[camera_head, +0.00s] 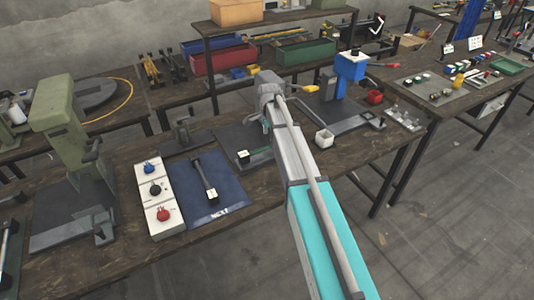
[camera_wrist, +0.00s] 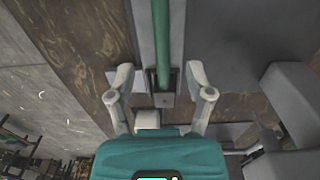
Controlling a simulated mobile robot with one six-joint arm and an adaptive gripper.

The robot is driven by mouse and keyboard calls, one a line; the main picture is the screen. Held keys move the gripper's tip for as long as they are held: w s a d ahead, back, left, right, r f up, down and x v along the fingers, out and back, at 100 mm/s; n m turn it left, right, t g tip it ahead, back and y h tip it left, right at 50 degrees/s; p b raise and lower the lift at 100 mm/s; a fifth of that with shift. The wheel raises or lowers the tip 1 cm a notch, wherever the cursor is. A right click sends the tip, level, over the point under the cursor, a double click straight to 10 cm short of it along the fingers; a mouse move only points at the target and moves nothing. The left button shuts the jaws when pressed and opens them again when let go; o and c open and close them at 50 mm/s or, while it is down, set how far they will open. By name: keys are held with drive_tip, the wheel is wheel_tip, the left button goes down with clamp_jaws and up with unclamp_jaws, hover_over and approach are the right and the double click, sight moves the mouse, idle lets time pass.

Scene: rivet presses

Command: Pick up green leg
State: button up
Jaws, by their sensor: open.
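The green leg (camera_wrist: 162,40) is a slim green rod with a grey block at its near end. In the wrist view it runs from the top edge down to between the fingers, over a grey strip. My gripper (camera_wrist: 159,72) is open, with one finger on each side of the leg's end and visible gaps on both sides. I cannot tell its height above the leg.
A dark blue mat (camera_head: 225,202) with a black rod and a button box (camera_head: 158,196) lie to the left. A green press (camera_head: 60,125) stands farther left. A blue press (camera_head: 350,66) and a white cup (camera_head: 324,138) are to the right.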

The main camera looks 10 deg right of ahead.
sight(269, 146)
drive_tip(key=shift+f+b, duration=0.75)
drive_tip(key=shift+f, duration=0.25)
drive_tip(key=shift+f, duration=0.1)
drive_tip(key=shift+w+f+b, duration=0.1)
drive_tip(key=shift+f+b, duration=2.4)
drive_tip(key=shift+b, duration=0.1)
drive_tip(key=shift+c, duration=0.3)
clamp_jaws()
